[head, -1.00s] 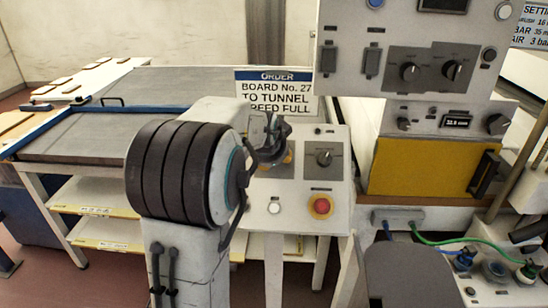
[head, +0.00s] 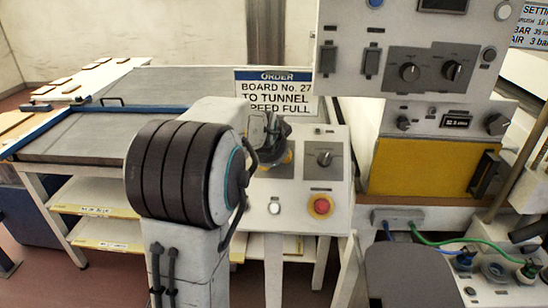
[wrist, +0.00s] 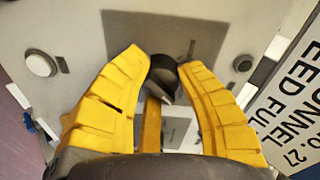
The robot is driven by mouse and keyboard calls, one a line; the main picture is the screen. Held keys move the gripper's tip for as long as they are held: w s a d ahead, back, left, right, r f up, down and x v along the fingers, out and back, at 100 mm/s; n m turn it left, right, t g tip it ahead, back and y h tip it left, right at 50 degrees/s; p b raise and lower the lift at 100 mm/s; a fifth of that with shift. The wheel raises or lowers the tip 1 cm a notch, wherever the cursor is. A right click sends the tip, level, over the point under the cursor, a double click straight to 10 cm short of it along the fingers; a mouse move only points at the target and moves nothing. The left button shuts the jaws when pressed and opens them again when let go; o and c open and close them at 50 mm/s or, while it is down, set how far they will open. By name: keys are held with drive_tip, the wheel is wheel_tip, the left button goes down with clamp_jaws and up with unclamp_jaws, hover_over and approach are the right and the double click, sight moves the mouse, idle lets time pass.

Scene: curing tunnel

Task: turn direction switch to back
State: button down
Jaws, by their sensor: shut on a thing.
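The control box (head: 300,225) stands in the middle of the head view, with a dark rotary knob (head: 325,158) on a grey plate at its right. My gripper (head: 284,160) is over the left part of this box, and my arm hides much of it. In the wrist view, a dark round switch knob (wrist: 163,76) sits between the yellow fingertips of my gripper (wrist: 165,68). The fingers are shut on this knob, one on each side. Its label and exact pointer position cannot be read.
A red stop button (head: 321,206) and a white button (head: 274,208) are on the box front. The order sign (head: 276,92) stands behind. A taller panel with several knobs (head: 430,70) and a yellow cover (head: 420,168) are at right. A conveyor bed (head: 90,138) is at left.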

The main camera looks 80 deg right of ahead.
drive_tip(key=c, duration=0.8)
unclamp_jaws()
drive_tip(key=v, duration=1.2)
